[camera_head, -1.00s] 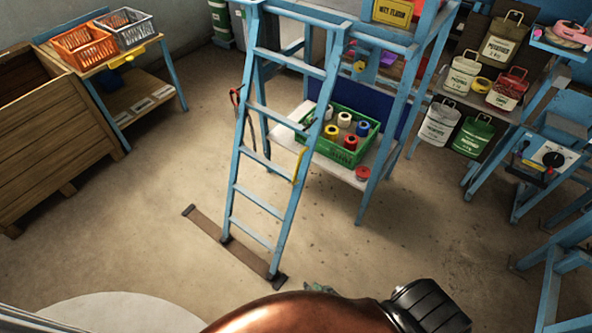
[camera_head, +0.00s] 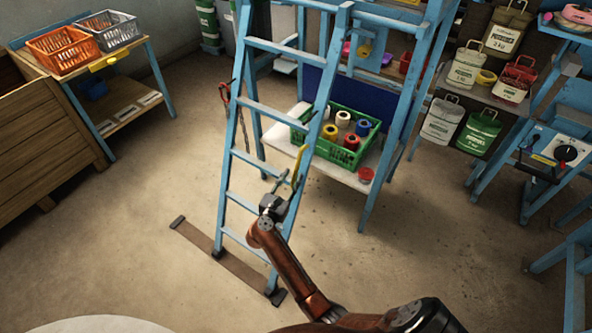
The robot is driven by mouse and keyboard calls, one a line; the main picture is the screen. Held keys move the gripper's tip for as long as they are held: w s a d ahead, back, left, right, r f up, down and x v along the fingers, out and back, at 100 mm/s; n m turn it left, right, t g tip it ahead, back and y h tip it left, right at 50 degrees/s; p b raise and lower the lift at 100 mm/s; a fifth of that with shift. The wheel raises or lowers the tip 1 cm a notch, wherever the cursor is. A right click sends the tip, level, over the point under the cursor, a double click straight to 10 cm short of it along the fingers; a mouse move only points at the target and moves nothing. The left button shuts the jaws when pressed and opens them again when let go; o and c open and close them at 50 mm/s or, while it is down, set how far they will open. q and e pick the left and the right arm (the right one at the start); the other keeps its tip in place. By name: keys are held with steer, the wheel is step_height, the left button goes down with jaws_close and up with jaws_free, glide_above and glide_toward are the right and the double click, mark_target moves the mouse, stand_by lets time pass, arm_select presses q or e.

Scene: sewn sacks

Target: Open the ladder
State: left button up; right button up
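The blue ladder (camera_head: 287,48) stands upright at the middle in front of a blue frame, its feet by a dark brown strip (camera_head: 225,262) on the floor. A yellow curved piece (camera_head: 299,163) sits at its right rail. My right gripper (camera_head: 285,180) is at the lower part of that right rail, just below the yellow piece, with its fingers pointing up. The fingers look apart, with nothing seen between them. I cannot tell whether they touch the rail. My copper-coloured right arm hides part of the lower right rail. My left gripper is not in view.
A green crate (camera_head: 371,136) with several spools stands on a low shelf behind the ladder. Sacks hang at the right. The floor in front is mostly clear.

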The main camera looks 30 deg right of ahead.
mark_target(295, 171)
steer(key=x, duration=0.5)
steer(key=shift+w, duration=0.1)
steer(key=shift+c, duration=0.5)
jaws_close()
steer(key=shift+f, duration=0.1)
